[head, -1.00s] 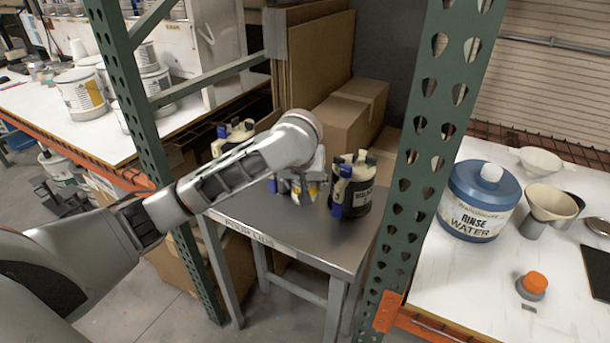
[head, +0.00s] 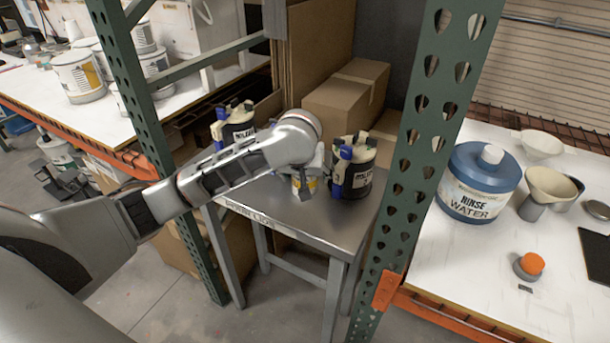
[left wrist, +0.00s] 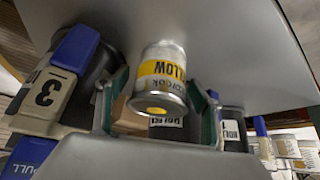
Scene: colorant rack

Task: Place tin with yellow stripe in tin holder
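The silver tin with a yellow stripe (head: 312,185) is on the grey metal table (head: 270,212), partly hidden by my left wrist in the head view. In the left wrist view the tin (left wrist: 163,75) appears inverted between the two fingers of my left gripper (left wrist: 160,105), with a visible gap on each side. The gripper looks open around it. A dark tin holder with blue clips (head: 352,168) stands just right of the tin. Another holder (head: 235,128) stands at the back left. In the left wrist view, a holder marked 3 (left wrist: 48,92) is close at the left. My right gripper is not in view.
A green perforated post (head: 425,120) rises right of the table, and another green post (head: 135,110) stands to the left. Cardboard boxes (head: 340,115) are behind. A white bench at right holds a blue rinse water jug (head: 478,183).

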